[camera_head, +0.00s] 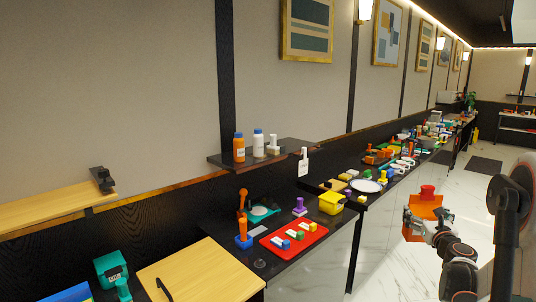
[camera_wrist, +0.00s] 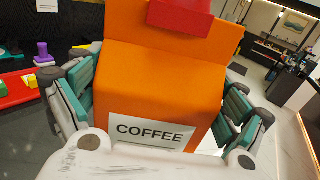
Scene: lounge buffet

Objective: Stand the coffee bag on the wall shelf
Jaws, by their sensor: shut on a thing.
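The orange coffee bag (camera_head: 425,208) has a red piece at its top and appears roughly upright. In the wrist view the bag (camera_wrist: 150,85) fills the middle, with a white COFFEE label facing me. My gripper (camera_head: 421,228) is shut on the bag, with teal-padded fingers on both its sides in the wrist view (camera_wrist: 157,105). It holds the bag over the aisle floor, right of the counters and well apart from the shelf. The dark wall shelf (camera_head: 221,161) is left of centre, above the near counter. The bag's far side is hidden.
An orange bottle (camera_head: 239,147), a white bottle (camera_head: 258,143) and a pale item (camera_head: 273,145) stand on the dark shelf; a white tag (camera_head: 303,161) is at its right end. A light wooden ledge (camera_head: 45,211) is at left. The counter holds a red tray (camera_head: 293,251) and a yellow container (camera_head: 331,203).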

